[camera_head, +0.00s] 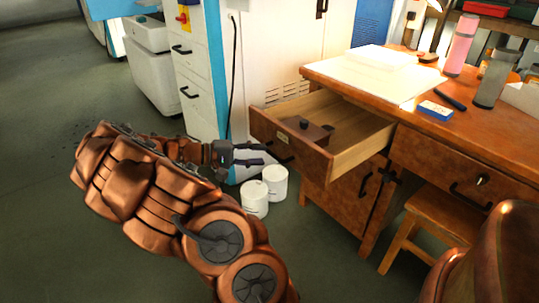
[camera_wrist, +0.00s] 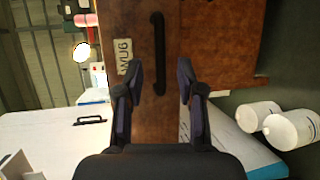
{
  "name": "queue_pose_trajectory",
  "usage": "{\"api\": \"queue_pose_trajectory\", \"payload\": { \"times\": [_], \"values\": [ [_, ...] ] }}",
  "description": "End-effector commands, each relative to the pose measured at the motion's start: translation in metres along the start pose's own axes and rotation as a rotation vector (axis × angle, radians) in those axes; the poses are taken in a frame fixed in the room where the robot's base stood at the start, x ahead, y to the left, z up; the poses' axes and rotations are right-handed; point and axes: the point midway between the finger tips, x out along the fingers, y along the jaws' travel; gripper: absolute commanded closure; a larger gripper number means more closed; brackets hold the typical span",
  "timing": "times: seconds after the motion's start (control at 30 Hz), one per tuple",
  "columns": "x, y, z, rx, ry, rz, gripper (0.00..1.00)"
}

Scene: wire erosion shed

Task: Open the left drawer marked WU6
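The left drawer (camera_head: 345,146) of the brown wooden desk stands pulled out in the head view. Its front carries a pale label, which reads WU6 (camera_wrist: 123,56) in the wrist view. The dark bar handle (camera_wrist: 158,40) lies on the drawer front, its near end between my fingers in that view. My gripper (camera_head: 257,154) is in front of the drawer front, close to the handle. In the wrist view my gripper (camera_wrist: 161,80) is open, with a gap on both sides of the handle. Its fingers do not visibly touch the handle.
The drawer holds a dark item with a black knob (camera_head: 304,124). Two white canisters (camera_head: 255,199) stand on the floor below my gripper. A wooden stool (camera_head: 432,221) is under the desk at right. White cabinets (camera_head: 196,64) stand behind. The floor at left is clear.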

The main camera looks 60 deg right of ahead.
Motion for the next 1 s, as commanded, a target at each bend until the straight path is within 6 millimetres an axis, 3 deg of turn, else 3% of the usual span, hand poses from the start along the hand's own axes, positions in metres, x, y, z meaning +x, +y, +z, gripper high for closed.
{"api": "queue_pose_trajectory", "payload": {
  "times": [0.2, 0.4, 1.0],
  "values": [
    [-0.041, -0.001, 0.000, -0.001, 0.003, -0.001, 0.62],
    [-0.062, -0.001, 0.000, -0.002, 0.000, -0.001, 0.62],
    [-0.069, -0.001, 0.001, -0.002, 0.000, 0.000, 0.62]
  ]
}}
